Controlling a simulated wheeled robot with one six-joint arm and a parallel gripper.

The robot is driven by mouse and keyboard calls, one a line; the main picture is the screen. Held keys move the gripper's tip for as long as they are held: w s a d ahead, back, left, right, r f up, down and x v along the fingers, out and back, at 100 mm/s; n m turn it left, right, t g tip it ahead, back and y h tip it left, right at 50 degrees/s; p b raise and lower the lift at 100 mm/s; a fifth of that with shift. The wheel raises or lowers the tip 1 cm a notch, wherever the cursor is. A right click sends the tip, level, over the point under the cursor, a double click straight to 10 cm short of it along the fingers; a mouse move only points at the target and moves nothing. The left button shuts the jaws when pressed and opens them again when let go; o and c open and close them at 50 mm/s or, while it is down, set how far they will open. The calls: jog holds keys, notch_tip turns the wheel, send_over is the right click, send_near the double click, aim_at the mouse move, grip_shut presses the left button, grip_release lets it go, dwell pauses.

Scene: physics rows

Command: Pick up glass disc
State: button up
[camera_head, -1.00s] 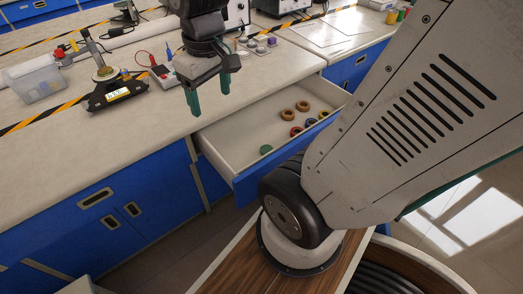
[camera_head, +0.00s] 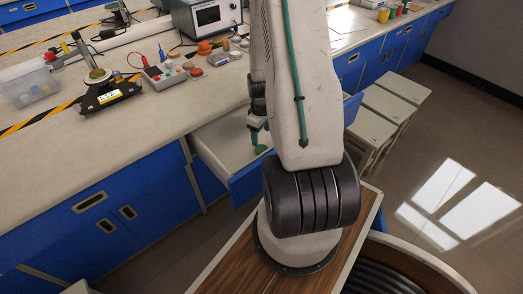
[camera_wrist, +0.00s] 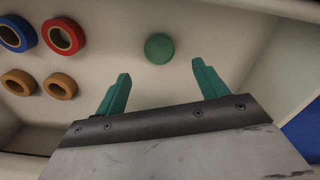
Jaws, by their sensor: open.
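A round green disc (camera_wrist: 159,48), taken as the glass disc, lies flat on the floor of the open drawer (camera_wrist: 215,30). My gripper (camera_wrist: 161,76) is open and empty, with green fingers apart. In the wrist view the disc sits a little beyond the fingertips, roughly centred between them. My gripper also shows in the head view (camera_head: 260,137), inside or just above the drawer (camera_head: 212,138), partly hidden by my arm. Its exact height above the disc is unclear.
In the drawer, left of the disc in the wrist view, lie a red ring (camera_wrist: 63,36), a blue ring (camera_wrist: 17,33) and two orange rings (camera_wrist: 59,86). Drawer walls stand close around. The worktop above holds a scale (camera_head: 108,95) and a clear bin (camera_head: 28,85).

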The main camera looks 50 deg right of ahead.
aim_at(261, 149)
notch_tip(261, 149, down, 8)
jog(key=shift+r, duration=0.1)
dwell(0.4)
jog(key=shift+c, duration=0.3)
jog(key=c, duration=1)
